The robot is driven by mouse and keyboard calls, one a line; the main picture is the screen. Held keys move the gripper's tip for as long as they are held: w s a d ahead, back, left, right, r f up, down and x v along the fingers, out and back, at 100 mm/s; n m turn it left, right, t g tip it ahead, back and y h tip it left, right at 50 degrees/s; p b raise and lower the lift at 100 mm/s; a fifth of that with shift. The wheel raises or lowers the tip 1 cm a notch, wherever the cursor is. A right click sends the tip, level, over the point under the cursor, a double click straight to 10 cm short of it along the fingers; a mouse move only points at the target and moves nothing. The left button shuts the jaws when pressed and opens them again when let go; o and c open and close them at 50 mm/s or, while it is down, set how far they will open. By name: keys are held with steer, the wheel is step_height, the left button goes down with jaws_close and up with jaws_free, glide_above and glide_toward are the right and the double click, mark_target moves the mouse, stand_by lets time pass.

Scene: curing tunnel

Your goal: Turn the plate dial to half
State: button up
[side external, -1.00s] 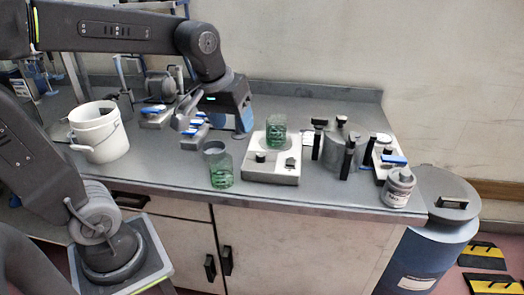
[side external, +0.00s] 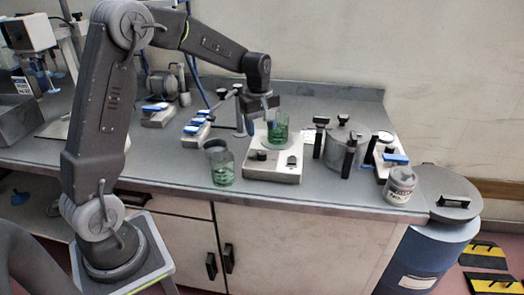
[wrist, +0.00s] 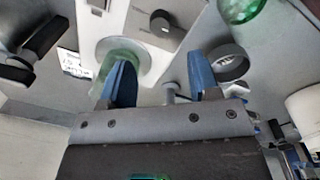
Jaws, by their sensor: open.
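The plate (side external: 287,176) is a pale box on the bench with a round white top and a green glass beaker (side external: 279,132) on it. Its dark round dial (side external: 262,155) is on the front, left of a small switch; its setting is too small to read. The dial also shows in the wrist view (wrist: 163,22), beyond the fingertips. My gripper (side external: 264,113) is open and empty, above the plate's back left, close beside the beaker and apart from the dial. In the wrist view its blue fingers (wrist: 161,75) stand apart, the left one overlapping the beaker.
A second green beaker (side external: 221,165) stands left of the plate. A grey pot (side external: 343,146) with black handles and a white labelled jar (side external: 400,185) stand to the right. A thin stand (side external: 238,110) is just left of my gripper. The bench's front edge is close.

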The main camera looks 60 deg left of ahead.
mark_target(262, 152)
steer(key=f, duration=0.8)
steer(key=shift+w+f, duration=0.2)
steer(key=shift+f, duration=0.2)
steer(key=shift+c, duration=0.4)
steer(key=c, duration=0.8)
steer(key=shift+c, duration=0.2)
